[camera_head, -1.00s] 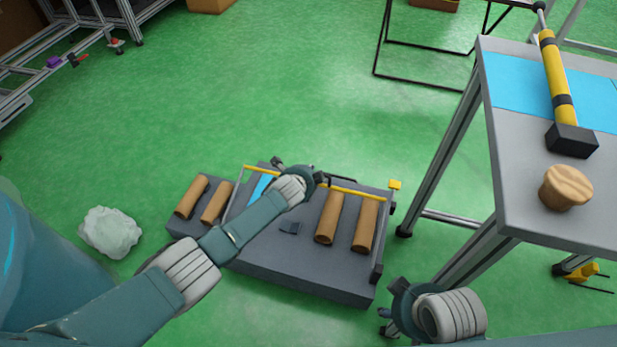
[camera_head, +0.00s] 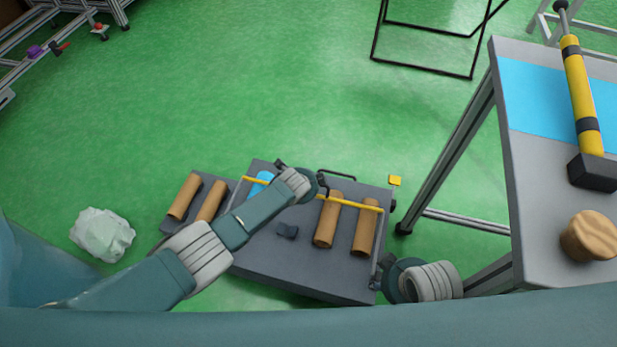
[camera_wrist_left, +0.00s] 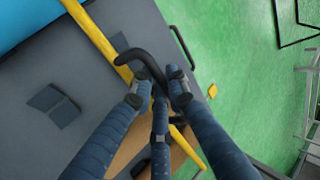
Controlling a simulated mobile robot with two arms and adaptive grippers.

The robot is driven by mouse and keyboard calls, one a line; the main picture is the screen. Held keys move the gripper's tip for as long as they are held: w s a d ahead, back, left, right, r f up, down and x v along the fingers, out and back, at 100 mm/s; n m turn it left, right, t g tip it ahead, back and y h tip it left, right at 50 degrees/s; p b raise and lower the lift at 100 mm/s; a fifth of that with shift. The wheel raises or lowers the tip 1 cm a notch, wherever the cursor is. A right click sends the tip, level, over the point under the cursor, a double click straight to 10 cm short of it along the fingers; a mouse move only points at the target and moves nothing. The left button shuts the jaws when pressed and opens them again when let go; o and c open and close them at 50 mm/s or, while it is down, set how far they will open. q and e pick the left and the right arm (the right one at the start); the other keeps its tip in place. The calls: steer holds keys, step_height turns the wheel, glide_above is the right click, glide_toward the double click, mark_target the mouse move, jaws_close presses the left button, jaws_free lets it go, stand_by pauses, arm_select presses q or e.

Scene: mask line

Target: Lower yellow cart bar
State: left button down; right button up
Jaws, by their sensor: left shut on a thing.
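The yellow cart bar (camera_head: 345,202) runs across the low dark grey cart (camera_head: 300,262), over two brown tubes. In the left wrist view the bar (camera_wrist_left: 100,42) passes beneath my fingers, with a black curved handle (camera_wrist_left: 146,62) at it. My left gripper (camera_head: 302,185) is at the middle of the bar; its fingers (camera_wrist_left: 157,92) are shut around the black handle. The bar's left end shows beside a blue patch. My right gripper (camera_head: 378,272) is beside the cart's near right corner; its small fingers do not show clearly whether they are open, or whether they touch the cart.
A grey table (camera_head: 530,190) stands at right with a yellow-and-black tool (camera_head: 580,95) and a round brown object (camera_head: 590,236). A crumpled pale bag (camera_head: 102,234) lies left of the cart. A small yellow block (camera_head: 395,180) shows beyond the cart. Green floor is free behind.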

arm_select(q)
steer(key=c, duration=1.8)
jaws_free()
steer(key=shift+r, duration=0.1)
steer(key=shift+o, duration=0.2)
steer(key=v, duration=1.2)
